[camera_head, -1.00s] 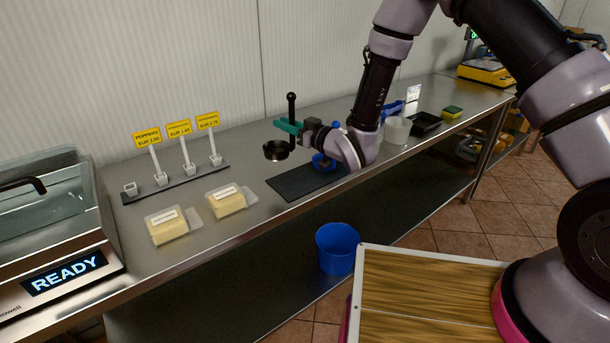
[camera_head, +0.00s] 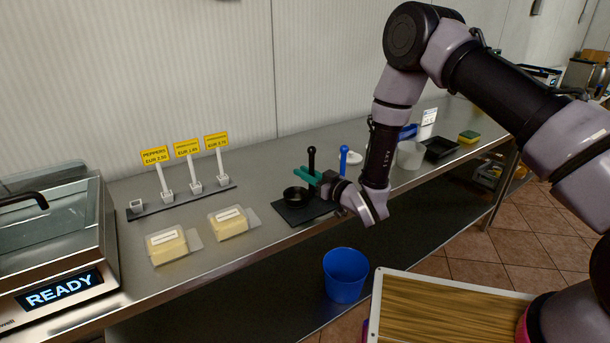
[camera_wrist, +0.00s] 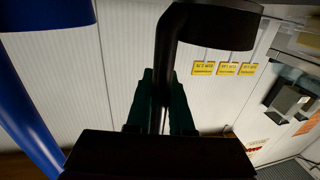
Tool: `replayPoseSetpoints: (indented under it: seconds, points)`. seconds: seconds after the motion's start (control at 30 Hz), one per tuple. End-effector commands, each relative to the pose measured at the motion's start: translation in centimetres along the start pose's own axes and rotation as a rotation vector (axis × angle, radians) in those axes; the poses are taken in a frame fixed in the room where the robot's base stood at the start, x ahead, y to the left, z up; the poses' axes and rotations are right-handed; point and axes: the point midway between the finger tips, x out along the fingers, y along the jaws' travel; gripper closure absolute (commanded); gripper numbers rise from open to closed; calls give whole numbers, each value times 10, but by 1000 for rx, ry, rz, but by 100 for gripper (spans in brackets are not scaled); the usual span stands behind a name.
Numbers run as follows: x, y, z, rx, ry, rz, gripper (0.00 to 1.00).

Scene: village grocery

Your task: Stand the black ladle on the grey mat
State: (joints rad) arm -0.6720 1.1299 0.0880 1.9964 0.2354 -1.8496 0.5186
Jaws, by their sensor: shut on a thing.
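The black ladle shows its round bowl (camera_head: 296,196) low and its handle (camera_head: 311,158) standing up. My gripper (camera_head: 306,175) has teal fingers shut on the ladle's handle; the wrist view shows the black handle (camera_wrist: 165,62) between them and the bowl (camera_wrist: 228,24). The ladle looks about upright. Its bowl is over the left part of the dark grey mat (camera_head: 311,214), at or very near its surface; I cannot tell whether it touches. My gripper and wrist hide part of the mat's right side.
A blue handle (camera_head: 344,156) stands just behind my gripper and shows close by in the wrist view (camera_wrist: 32,95). Two yellow-filled packs (camera_head: 167,246) and a price-tag rail (camera_head: 182,200) lie left. A white container (camera_head: 411,155) and black tray (camera_head: 441,149) stand right.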

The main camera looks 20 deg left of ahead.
Motion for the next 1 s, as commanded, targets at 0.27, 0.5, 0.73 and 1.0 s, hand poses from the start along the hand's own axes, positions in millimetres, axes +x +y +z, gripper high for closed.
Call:
replayPoseSetpoints:
  seconds: [0.27, 0.5, 0.73, 1.0]
  points:
    - [0, 0, 4, -1, 2, 0, 100]
    - [0, 0, 7, -1, 1, 0, 50]
    - [0, 0, 7, -1, 1, 0, 50]
    - [-21, 2, 5, 2, -3, 4, 50]
